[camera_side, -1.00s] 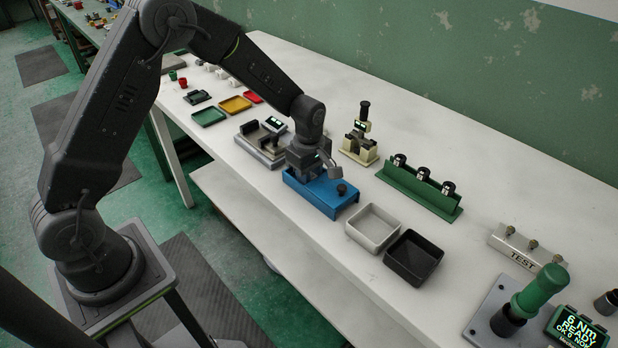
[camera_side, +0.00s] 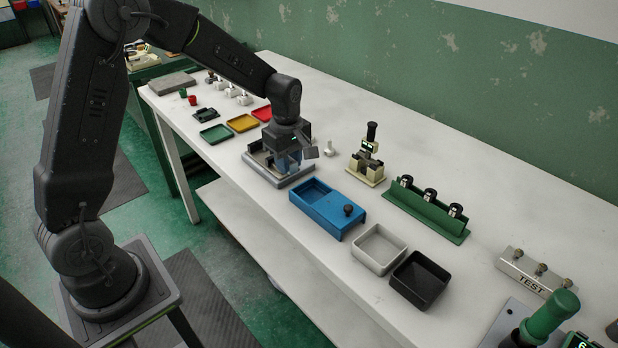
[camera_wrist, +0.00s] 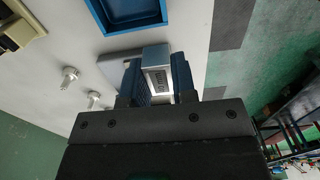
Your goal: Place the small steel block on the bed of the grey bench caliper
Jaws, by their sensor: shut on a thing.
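The small steel block (camera_wrist: 157,78) is between the blue fingers of my gripper (camera_wrist: 157,64) in the wrist view, with a dark marking on its face. My gripper (camera_side: 288,163) is shut on it. In the side view my gripper is over the grey bench caliper (camera_side: 292,181) and hides much of its bed. Part of the grey caliper base (camera_wrist: 112,68) shows beside the fingers in the wrist view. I cannot tell whether the block touches the bed.
The blue fixture (camera_side: 311,190) with an empty pocket stands just right of the caliper. Green (camera_side: 215,134), yellow (camera_side: 243,123) and red (camera_side: 263,114) trays lie to the left. A cream instrument (camera_side: 366,168) stands behind right. White (camera_side: 379,248) and black (camera_side: 419,280) bins are at the front.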

